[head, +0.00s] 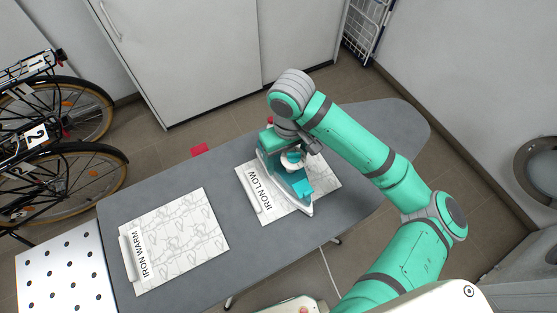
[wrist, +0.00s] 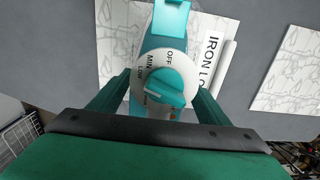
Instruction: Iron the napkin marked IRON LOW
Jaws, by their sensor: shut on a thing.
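The teal and white iron (head: 270,163) is on the napkin marked IRON LOW (head: 252,190), its pointed end toward the lower right. The napkin is white with grey line patterns and partly hidden under the iron. It also shows in the wrist view (wrist: 210,65). My gripper (head: 300,150) is shut on the iron from above; the exact contact is hard to see. In the wrist view the fingers flank the iron's white dial (wrist: 176,59), marked OFF, MIN and LOW, with a teal knob. I cannot tell its setting for sure.
Both napkins lie on the grey ironing board (head: 115,200). The napkin marked IRON WARM (head: 180,240) is at left. A white dotted panel (head: 65,275) is at lower left. Bicycles (head: 50,150), a white cabinet (head: 190,50) and a wire rack (head: 365,30) stand around.

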